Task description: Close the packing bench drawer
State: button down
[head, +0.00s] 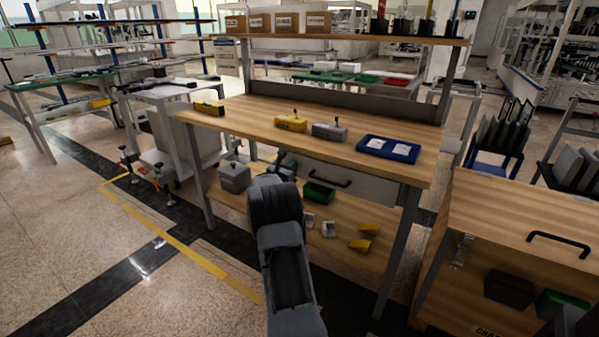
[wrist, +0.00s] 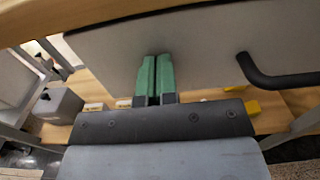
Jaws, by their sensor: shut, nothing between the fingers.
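The packing bench (head: 270,125) has a wooden top. Its grey drawer front (head: 365,187) shows under the front edge, with a black bar handle (head: 330,177). In the wrist view the drawer front (wrist: 205,45) fills the upper middle, and its handle (wrist: 280,78) is at the right. My gripper (wrist: 155,60) has green fingers that are together and empty. They point at the drawer front, left of the handle; whether they touch it I cannot tell. My arm hides the drawer's left part in the head view. How far the drawer stands out is unclear.
On the bench top are a blue tray (head: 389,148), a grey box (head: 329,131) and yellow items. A wooden crate (head: 510,235) stands close at right. Floor at left is clear.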

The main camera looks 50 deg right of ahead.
jog(key=shift+w+d+r, duration=0.15)
jog(key=shift+d+r, duration=0.05)
jog(key=shift+d, duration=0.35)
jog(key=shift+d+r, duration=0.1)
